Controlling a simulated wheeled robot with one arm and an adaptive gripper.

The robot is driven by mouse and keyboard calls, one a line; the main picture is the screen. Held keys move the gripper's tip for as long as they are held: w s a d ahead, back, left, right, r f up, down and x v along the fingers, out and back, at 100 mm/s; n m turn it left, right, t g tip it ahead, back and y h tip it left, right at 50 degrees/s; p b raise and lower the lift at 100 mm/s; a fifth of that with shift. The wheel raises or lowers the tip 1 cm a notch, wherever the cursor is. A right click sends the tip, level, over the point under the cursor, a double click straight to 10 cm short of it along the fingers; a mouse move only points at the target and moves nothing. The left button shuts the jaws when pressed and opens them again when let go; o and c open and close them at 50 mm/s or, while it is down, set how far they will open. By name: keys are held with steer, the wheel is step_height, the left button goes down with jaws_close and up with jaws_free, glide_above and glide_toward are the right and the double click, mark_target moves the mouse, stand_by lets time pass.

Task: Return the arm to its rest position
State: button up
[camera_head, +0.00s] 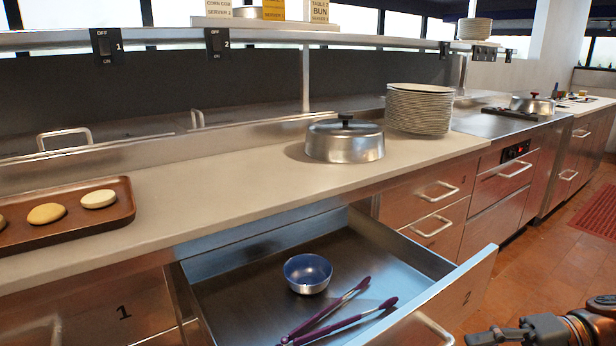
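My gripper (497,336) shows at the bottom right corner, dark, with its fingers pointing left. It is partly cut off by the frame's lower edge, and I cannot tell whether it is open or shut. No object is visible in it. Part of my arm runs off the right edge. The gripper shows just right of the front of an open drawer (476,278), over the tiled floor in the picture.
The open drawer juts out and holds a blue bowl (308,284) and purple-handled tongs (330,316). The counter (220,198) bears a tray of buns (126,215), a metal dome lid (345,146) and stacked plates (419,110).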

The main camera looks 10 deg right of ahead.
steer(key=s+a+r+n+g+h+p, duration=0.35)
steer(key=a+r+g+h+p, duration=0.3)
steer(key=a+r+p, duration=0.7)
steer(key=s+r+t+h+p, duration=0.1)
steer(key=s+r+h+p, duration=0.5)
steer(key=p, duration=0.6)
steer(key=shift+s+a+r+t+h, duration=0.15)
steer(key=shift+s+r+t+h, duration=0.2)
steer(key=shift+s+h, duration=0.8)
